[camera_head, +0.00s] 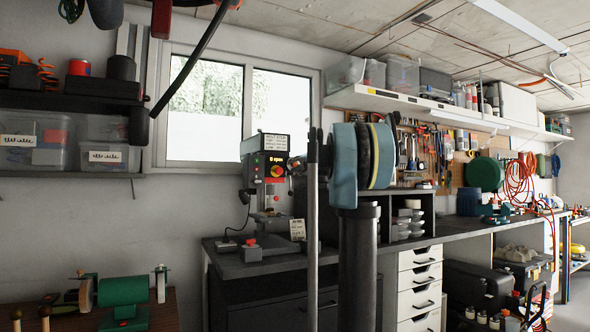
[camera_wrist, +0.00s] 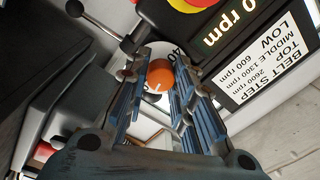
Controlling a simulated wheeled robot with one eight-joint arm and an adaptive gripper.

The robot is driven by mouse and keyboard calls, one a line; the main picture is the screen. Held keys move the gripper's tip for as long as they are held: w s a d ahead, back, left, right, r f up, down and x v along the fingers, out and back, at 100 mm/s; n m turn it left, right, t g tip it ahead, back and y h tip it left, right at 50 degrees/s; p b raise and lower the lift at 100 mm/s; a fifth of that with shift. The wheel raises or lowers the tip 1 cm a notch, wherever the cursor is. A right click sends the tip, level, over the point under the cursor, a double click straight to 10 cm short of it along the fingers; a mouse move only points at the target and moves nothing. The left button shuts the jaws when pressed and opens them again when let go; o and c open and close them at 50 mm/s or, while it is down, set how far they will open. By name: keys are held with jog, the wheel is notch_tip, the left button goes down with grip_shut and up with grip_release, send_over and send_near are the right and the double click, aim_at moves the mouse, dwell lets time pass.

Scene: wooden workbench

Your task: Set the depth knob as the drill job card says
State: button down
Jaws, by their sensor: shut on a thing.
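The drill press (camera_head: 265,170) stands on the bench left of centre, with a small display reading "0 rpm". An orange round knob (camera_wrist: 160,75) with a white mark shows between the fingers of my gripper (camera_wrist: 153,72) in the wrist view. The fingers are shut on it. Part of a white scale with "40" shows behind it; the rest is hidden. A pale card (camera_head: 297,230) stands by the drill's base; its writing is too small to read. In the head view my arm hides the knob.
A red button on yellow (camera_wrist: 195,4) and a belt step label (camera_wrist: 268,62) are close to my gripper in the wrist view. A black ball-ended lever (camera_wrist: 75,8) is at upper left. A red-topped box (camera_head: 250,250) sits by the drill base.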

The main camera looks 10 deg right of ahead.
jog(key=shift+d+f+m, duration=0.1)
jog(key=shift+m, duration=1.5)
jog(key=c, duration=1.3)
grip_release()
jog(key=shift+c, duration=0.2)
jog(key=shift+s, duration=0.1)
jog(key=v, duration=1.1)
jog(key=shift+s, duration=0.35)
jog(key=shift+f, duration=0.1)
